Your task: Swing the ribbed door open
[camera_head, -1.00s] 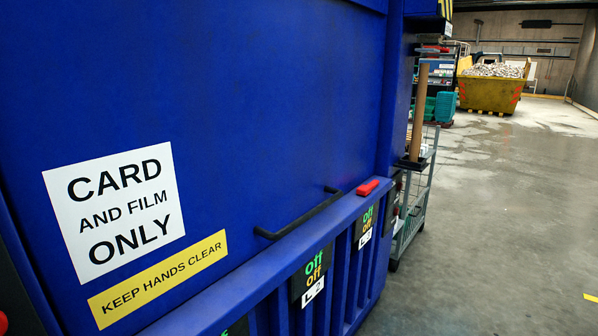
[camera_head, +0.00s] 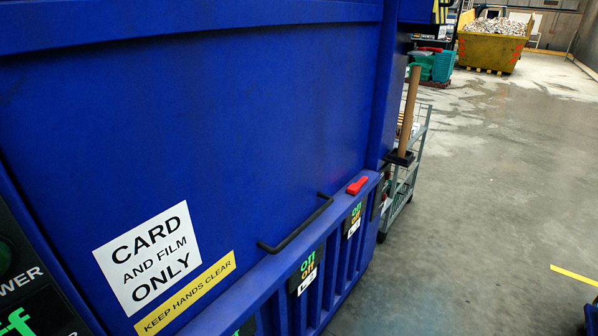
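The blue ribbed door (camera_head: 335,262) is the lower front of a large blue machine. It looks shut, and its lower left part is out of frame. A red latch or handle (camera_head: 357,185) sits on its top edge near the right end. Above it is a smooth blue panel (camera_head: 230,120) with a black bar handle (camera_head: 296,224) at its lower edge. This panel carries a white "CARD AND FILM ONLY" sign (camera_head: 150,257) and a yellow "KEEP HANDS CLEAR" label (camera_head: 185,293). Neither of my grippers is in view.
A control panel (camera_head: 25,285) with "POWER" lettering is at the lower left. A grey wire trolley (camera_head: 408,185) and a wooden-handled tool (camera_head: 409,110) stand beyond the machine's right end. Open concrete floor (camera_head: 490,200) lies to the right. A yellow skip (camera_head: 490,52) is far back.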

